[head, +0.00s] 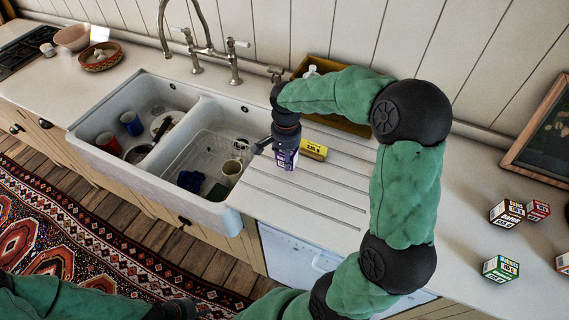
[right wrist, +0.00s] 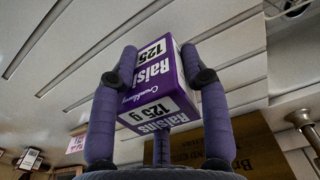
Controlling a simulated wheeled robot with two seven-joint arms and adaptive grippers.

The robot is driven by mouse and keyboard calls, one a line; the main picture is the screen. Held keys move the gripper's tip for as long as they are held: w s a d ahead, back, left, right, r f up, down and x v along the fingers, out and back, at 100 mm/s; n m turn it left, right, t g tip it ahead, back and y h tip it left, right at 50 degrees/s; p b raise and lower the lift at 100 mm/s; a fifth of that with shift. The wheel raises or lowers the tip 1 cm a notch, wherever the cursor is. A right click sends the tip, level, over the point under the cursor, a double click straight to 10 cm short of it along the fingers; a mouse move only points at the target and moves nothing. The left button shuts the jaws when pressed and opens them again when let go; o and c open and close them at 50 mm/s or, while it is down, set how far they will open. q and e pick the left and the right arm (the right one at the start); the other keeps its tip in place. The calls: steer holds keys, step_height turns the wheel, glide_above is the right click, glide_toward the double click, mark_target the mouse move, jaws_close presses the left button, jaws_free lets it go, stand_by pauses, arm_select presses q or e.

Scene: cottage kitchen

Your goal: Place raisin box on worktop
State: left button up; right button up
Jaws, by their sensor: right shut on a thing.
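The purple and white raisin box (head: 287,159) is at the grooved draining part of the worktop (head: 300,205), just right of the sink. My right gripper (head: 285,143) is shut on it from above. In the right wrist view, the box (right wrist: 153,75) sits between the two fingers of the gripper (right wrist: 160,80), with its raisin lettering showing. I cannot tell whether its underside touches the worktop. My left gripper (head: 172,310) is only partly in view at the bottom edge, and its fingers cannot be made out.
A yellow box (head: 313,150) lies right beside the raisin box. A wooden crate (head: 340,122) stands behind. The double sink (head: 150,176) holds cups and dishes. Several small boxes, including a green one (head: 501,268), stand at the far right. The front draining area is clear.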

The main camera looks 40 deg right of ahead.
steer(key=shift+w+f, duration=0.35)
steer(key=shift+f, duration=0.1)
steer(key=shift+f+b, duration=0.7)
steer(key=shift+f, duration=0.8)
steer(key=shift+f, duration=0.15)
steer(key=o, duration=1.2)
steer(key=shift+r, duration=0.25)
step_height(320, 180, up, 12)
steer(key=p, duration=0.3)
steer(key=shift+f, duration=0.1)
